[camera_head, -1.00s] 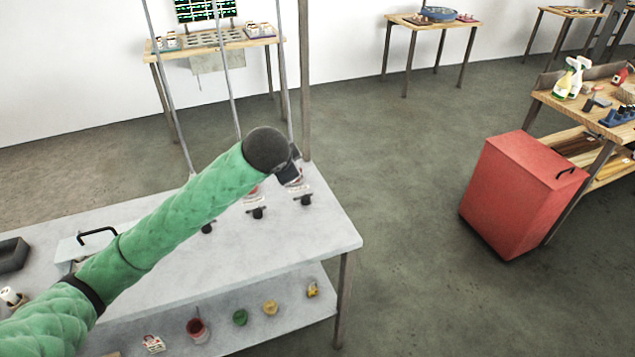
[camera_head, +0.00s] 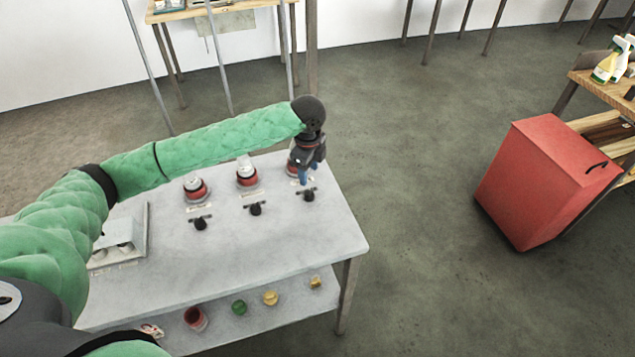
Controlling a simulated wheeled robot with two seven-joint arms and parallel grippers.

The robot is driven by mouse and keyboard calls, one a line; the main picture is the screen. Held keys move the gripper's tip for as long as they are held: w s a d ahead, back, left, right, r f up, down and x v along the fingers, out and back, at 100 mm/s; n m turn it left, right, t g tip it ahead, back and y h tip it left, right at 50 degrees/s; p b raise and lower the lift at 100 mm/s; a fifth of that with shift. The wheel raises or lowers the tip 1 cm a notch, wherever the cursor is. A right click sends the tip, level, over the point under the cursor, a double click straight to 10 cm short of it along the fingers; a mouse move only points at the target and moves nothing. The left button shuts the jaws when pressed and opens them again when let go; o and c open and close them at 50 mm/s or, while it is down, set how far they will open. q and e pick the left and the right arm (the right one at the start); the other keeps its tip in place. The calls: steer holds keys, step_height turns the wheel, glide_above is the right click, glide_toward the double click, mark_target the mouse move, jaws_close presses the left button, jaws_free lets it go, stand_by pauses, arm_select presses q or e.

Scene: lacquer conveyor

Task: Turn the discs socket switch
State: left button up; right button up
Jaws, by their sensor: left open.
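Three black rotary switches stand in a row on the grey-white table (camera_head: 240,255): a left one (camera_head: 200,224), a middle one (camera_head: 255,209) and a right one (camera_head: 308,195). Each has a small label behind it, too small to read, so I cannot tell which is the discs one. Red-and-white sockets stand behind them, a left one (camera_head: 195,188) and a middle one (camera_head: 246,172); the right one is mostly hidden by my left gripper. My left gripper (camera_head: 306,180) is open, pointing down just above and behind the right switch. My right gripper is not in view.
A white panel box (camera_head: 125,235) sits at the table's left. Cups, one red (camera_head: 195,318) and others green and yellow, stand on the lower shelf. A red cabinet (camera_head: 545,185) stands at the right, with clear floor between.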

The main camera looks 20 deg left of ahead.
mark_target(309, 191)
arm_select(q)
steer(key=shift+s+d+m, duration=0.1)
steer(key=shift+s+m, duration=0.2)
steer(key=shift+m, duration=0.1)
steer(key=shift+s+r+m, duration=0.2)
steer(key=shift+s+m, duration=0.05)
steer(key=shift+m, duration=0.15)
steer(key=shift+s+m, duration=0.15)
steer(key=shift+m, duration=0.15)
steer(key=shift+w+f+m, duration=0.2)
steer(key=shift+f+m, duration=0.1)
steer(key=shift+f, duration=0.25)
steer(key=shift+s+f+p, duration=0.1)
steer(key=shift+f+p, duration=1.35)
steer(key=shift+f, duration=1.9)
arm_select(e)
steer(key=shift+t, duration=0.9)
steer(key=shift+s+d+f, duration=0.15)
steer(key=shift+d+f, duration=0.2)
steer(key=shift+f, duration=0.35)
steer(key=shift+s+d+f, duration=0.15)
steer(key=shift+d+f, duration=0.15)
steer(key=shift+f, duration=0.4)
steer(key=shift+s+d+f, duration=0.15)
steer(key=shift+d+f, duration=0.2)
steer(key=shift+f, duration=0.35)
arm_select(q)
steer(key=c, duration=1)
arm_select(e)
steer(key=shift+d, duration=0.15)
